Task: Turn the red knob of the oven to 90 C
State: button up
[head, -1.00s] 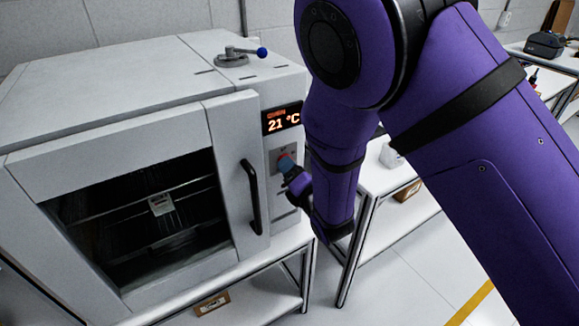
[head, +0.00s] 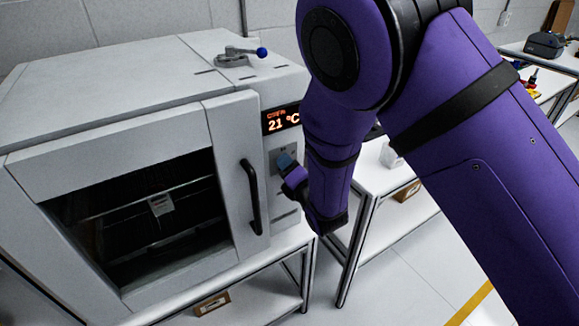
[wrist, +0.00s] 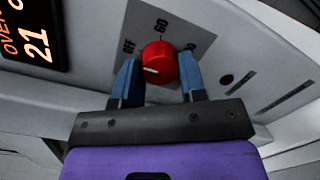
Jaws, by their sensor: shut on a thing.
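The red knob (wrist: 159,63) is on the oven's front panel, in the wrist view, with a short white mark at the lower left of its face. Labels around it read OFF and 60, with a third partly hidden at the right. My gripper (wrist: 160,77) has a blue finger on each side of the knob and is shut on it. In the head view, my gripper (head: 288,166) is at the panel beside the door handle, and the knob is hidden. The oven (head: 110,75) display (head: 281,119) reads 21 °C.
The black door handle (head: 251,197) stands out just left of my gripper. A lever with a blue ball (head: 262,52) is on the oven top. A white side table (head: 377,180) stands close to the right of the oven. Floor shows at lower right.

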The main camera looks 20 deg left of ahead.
jog(key=m+g, duration=0.1)
jog(key=m, duration=0.7)
jog(key=m+g+y, duration=0.1)
jog(key=m, duration=1.6)
jog(key=shift+w+d+g, duration=0.15)
jog(key=shift+g, duration=0.25)
jog(key=shift+m, duration=0.4)
jog(key=o, duration=0.9)
